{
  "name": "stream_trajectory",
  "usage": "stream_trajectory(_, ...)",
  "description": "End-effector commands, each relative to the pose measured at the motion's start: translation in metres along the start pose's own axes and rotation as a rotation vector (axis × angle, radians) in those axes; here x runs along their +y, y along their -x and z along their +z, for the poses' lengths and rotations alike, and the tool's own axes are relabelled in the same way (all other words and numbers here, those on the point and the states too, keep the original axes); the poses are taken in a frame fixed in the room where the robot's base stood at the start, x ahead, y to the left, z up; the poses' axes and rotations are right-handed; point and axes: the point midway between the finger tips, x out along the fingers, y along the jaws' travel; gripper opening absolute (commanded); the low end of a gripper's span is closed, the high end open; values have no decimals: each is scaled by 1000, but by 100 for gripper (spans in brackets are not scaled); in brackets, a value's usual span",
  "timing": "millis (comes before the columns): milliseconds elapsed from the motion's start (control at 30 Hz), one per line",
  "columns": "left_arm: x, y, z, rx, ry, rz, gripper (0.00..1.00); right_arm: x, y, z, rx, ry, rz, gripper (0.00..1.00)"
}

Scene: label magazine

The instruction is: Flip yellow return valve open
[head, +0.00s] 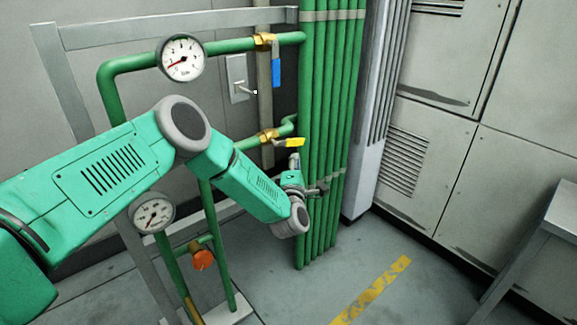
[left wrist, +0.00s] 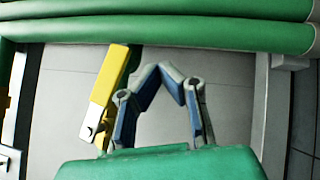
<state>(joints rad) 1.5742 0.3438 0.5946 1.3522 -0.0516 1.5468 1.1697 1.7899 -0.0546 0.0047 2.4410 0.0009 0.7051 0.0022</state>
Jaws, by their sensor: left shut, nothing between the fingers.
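The yellow valve handle (head: 294,142) sticks out to the right of a brass valve body (head: 268,136) on the lower green branch pipe. In the left wrist view the yellow handle (left wrist: 109,78) stands tilted, with a bare metal end at its lower part. My left gripper (head: 294,160) is just below the handle in the head view. In the left wrist view its fingers (left wrist: 166,70) are shut with the tips together and nothing between them. The handle lies just left of the left finger; I cannot tell whether they touch. My right gripper is not in view.
A blue valve handle (head: 276,73) hangs down on the upper pipe, beside a wall switch (head: 238,78). Vertical green pipes (head: 325,110) stand close right of the gripper. Two gauges (head: 182,58) and an orange knob (head: 202,260) are left. Floor at the right is open.

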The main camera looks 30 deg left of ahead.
Motion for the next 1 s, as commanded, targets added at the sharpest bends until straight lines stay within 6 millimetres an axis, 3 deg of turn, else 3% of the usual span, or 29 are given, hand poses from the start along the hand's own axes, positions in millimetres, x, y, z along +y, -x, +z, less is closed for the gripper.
stream_trajectory(33, -16, 3, -3, -1, -1, -1, 0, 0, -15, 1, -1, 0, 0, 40)
stream_trajectory(100, -28, 4, -5, -2, -1, -2, 0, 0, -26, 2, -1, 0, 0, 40)
stream_trajectory(233, -40, 28, 6, -4, -2, -6, 0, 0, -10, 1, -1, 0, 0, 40)
stream_trajectory(500, -71, 66, 18, -2, -1, -3, 0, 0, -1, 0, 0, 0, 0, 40)
stream_trajectory(700, -80, 77, 21, -1, 0, -1, 0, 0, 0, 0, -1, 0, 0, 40)
stream_trajectory(1000, -81, 78, 21, -1, 0, -1, 0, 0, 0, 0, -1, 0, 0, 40)
